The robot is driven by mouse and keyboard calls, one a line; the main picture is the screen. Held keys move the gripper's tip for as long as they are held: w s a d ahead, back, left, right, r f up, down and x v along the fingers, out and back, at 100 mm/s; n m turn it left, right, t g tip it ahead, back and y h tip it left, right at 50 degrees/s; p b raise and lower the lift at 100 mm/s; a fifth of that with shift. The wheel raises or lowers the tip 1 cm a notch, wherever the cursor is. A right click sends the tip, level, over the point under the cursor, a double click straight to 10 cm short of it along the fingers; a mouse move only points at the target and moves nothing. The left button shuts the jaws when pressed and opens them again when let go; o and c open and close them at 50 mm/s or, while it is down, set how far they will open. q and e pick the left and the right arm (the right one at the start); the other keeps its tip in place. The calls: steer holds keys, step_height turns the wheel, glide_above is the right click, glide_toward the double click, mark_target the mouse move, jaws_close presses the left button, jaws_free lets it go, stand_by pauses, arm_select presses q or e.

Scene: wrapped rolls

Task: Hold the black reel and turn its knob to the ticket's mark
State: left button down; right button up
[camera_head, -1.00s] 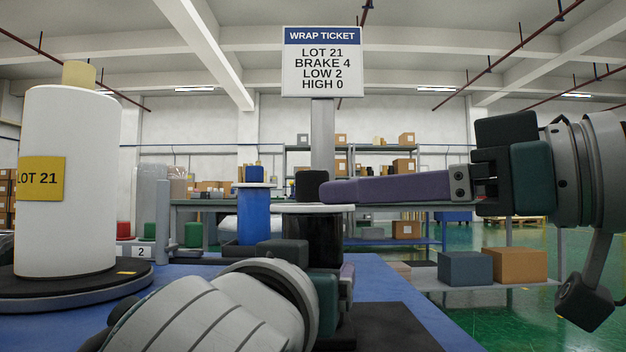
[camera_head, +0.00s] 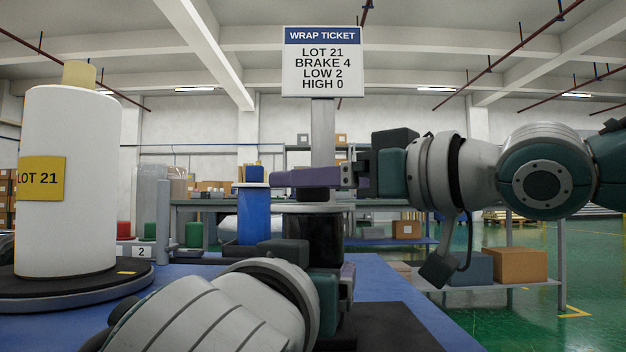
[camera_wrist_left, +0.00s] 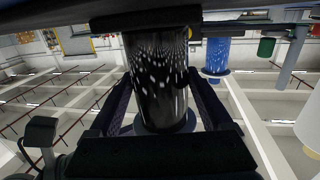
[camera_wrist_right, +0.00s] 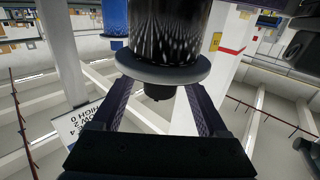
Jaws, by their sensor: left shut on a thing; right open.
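The black reel (camera_head: 316,236) stands upright at the middle of the table, with a pale disc on top and a dark knob (camera_head: 318,194) above it. My left gripper (camera_wrist_left: 163,95) is shut around the reel's body; its arm hides the reel's lower left in the head view. My right gripper (camera_head: 305,178) is open, level with the top of the knob. In the right wrist view the knob (camera_wrist_right: 158,92) lies between its spread fingers, with gaps at both sides. No knob marks are legible. The wrap ticket (camera_head: 322,62) reads LOT 21, BRAKE 4, LOW 2, HIGH 0.
A white roll (camera_head: 68,190) labelled LOT 21 stands on a dark turntable (camera_head: 70,292) at left. A blue reel (camera_head: 253,215) stands behind the black one. Red and green spools (camera_head: 149,231) sit farther back near a "2" sign.

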steer(key=shift+w+a, duration=0.1)
steer(key=shift+a, duration=0.05)
jaws_close()
stand_by(0.6)
